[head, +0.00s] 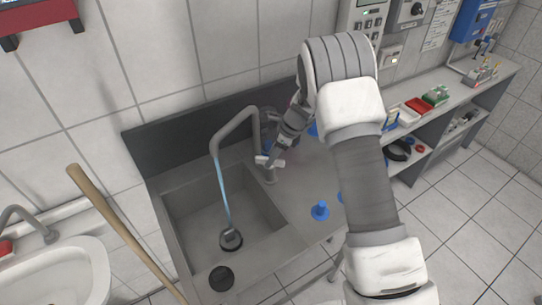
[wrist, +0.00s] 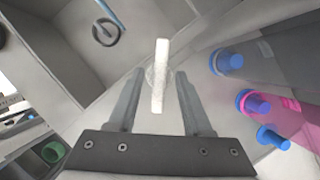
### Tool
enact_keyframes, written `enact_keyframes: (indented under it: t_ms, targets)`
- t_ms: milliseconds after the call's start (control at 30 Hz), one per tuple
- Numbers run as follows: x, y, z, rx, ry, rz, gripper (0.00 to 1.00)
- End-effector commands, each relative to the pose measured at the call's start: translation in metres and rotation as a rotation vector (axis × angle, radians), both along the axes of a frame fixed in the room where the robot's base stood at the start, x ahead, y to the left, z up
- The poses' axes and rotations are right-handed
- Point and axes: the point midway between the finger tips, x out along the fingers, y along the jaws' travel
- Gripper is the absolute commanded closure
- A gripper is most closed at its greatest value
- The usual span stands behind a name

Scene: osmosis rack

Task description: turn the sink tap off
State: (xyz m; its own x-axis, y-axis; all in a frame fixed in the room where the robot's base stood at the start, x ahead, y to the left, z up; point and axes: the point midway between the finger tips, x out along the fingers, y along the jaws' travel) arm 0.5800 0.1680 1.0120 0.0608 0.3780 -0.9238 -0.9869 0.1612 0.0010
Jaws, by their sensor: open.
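The tap's white lever (head: 264,161) is right of the spout, at my gripper. In the wrist view the white lever (wrist: 160,75) stands between my open fingers (wrist: 158,74), with a gap on both sides. My gripper points down at it from above. The arm hides part of the counter behind.
Blue-capped bottles, one pink (wrist: 256,103), are close to the right finger in the wrist view. A blue item (head: 320,210) stands on the counter right of the basin. A wooden handle (head: 120,230) leans at left. A shelf bench (head: 455,95) is at right.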

Motion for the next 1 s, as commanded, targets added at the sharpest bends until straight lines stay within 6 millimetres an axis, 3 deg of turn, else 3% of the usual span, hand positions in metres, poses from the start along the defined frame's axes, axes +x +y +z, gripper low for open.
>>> enact_keyframes:
  t_ms: [400, 467, 700, 1000]
  targets:
    - [0.0009, 0.0039, -0.0095, 0.000, -0.001, 0.001, 0.50]
    - [0.0008, 0.0040, -0.0095, 0.000, -0.001, 0.001, 0.57]
    - [0.0008, 0.0038, -0.0093, 0.000, -0.001, 0.001, 1.00]
    - [0.0012, 0.0036, -0.0096, 0.000, -0.001, 0.021, 1.00]
